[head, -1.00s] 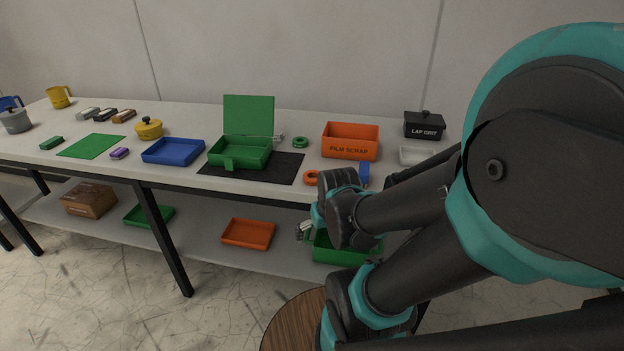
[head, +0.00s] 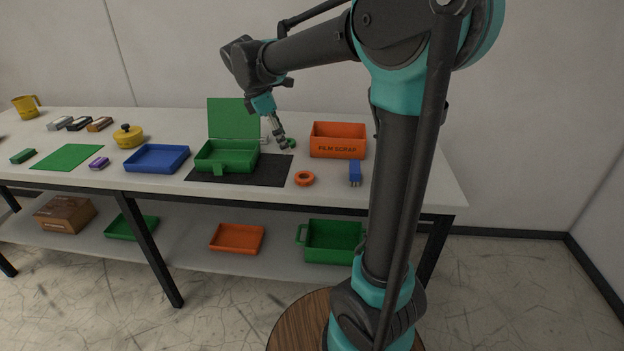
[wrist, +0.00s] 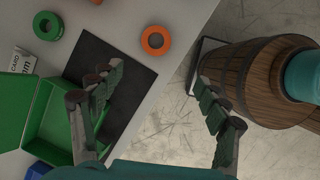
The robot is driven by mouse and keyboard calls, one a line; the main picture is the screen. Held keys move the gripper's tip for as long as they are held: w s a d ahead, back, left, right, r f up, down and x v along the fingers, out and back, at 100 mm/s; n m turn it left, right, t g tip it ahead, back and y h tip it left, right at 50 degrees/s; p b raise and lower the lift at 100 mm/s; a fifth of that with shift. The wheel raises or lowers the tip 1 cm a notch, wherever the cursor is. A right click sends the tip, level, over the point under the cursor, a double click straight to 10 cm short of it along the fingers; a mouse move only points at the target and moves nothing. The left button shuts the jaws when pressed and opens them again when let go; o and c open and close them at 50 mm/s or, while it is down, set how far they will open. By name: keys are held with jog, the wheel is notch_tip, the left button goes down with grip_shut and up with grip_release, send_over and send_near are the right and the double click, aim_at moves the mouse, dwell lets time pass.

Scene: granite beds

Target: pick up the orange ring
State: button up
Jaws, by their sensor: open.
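The orange ring (head: 305,178) lies flat on the table near its front edge, just right of the black mat. It also shows in the wrist view (wrist: 156,40), beyond and between the spread fingers. My gripper (head: 282,144) is above the table, behind the ring and near the green box. In the wrist view my gripper (wrist: 160,95) is open and empty, with a clear gap to the ring. A green ring (wrist: 48,25) lies farther back on the table; in the head view my gripper partly hides it.
A green box (head: 226,158) with a raised lid stands on the black mat (head: 262,172). An orange FILM SCRAP bin (head: 338,141) stands behind the orange ring, and a blue object (head: 355,172) lies to its right. A round wooden barrel (wrist: 260,75) stands below the table edge.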

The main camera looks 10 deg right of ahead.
aim_at(302, 172)
jog(key=shift+n, duration=0.6)
jog(key=x, duration=1)
jog(key=w+x, duration=0.1)
jog(key=x, duration=0.4)
jog(key=shift+d+f, duration=0.15)
jog(key=shift+d, duration=0.15)
jog(key=c, duration=1.3)
